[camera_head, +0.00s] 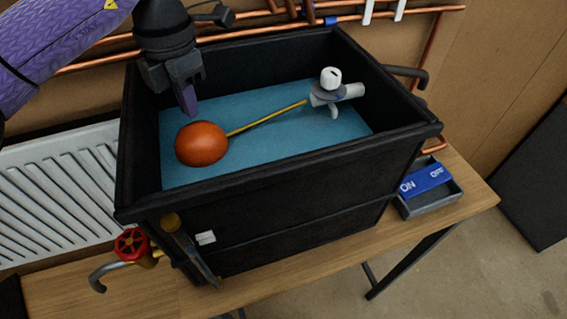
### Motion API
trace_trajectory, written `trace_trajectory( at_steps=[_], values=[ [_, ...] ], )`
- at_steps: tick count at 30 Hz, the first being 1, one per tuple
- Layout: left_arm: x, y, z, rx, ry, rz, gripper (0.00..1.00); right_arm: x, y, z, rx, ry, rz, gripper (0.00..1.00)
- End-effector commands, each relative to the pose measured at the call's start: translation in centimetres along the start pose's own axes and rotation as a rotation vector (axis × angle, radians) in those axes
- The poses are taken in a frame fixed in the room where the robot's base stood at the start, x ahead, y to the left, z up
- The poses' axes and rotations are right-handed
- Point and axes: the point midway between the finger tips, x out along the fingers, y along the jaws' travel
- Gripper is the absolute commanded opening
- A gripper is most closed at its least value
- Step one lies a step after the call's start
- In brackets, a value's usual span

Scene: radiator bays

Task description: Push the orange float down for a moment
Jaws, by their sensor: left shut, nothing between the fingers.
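The orange float (201,144) sits in the blue water (270,125) inside a black tank (290,160), near its left end. A thin brass rod (266,118) runs from the float to a white and grey valve (330,90) at the tank's right wall. My left gripper (190,108) points down just above and behind the float. Its fingers are shut and hold nothing. A small gap seems to show between the fingertips and the float, but contact is hard to judge. My right gripper is not in view.
The tank stands on a wooden bench (440,215). A red handwheel valve (131,244) is at its front left, and a grey tray (432,198) with a blue tag is on the right. A white radiator (60,190) and copper pipes (390,15) are along the wall.

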Motion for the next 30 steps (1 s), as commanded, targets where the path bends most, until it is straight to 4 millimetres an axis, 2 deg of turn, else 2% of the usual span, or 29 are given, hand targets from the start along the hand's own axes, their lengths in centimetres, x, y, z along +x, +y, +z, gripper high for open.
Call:
trace_trajectory(
  at_steps=[30],
  values=[
    [1.6,0.0,0.0,0.0,0.0,0.0,0.0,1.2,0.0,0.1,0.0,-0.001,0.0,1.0]
  ],
)
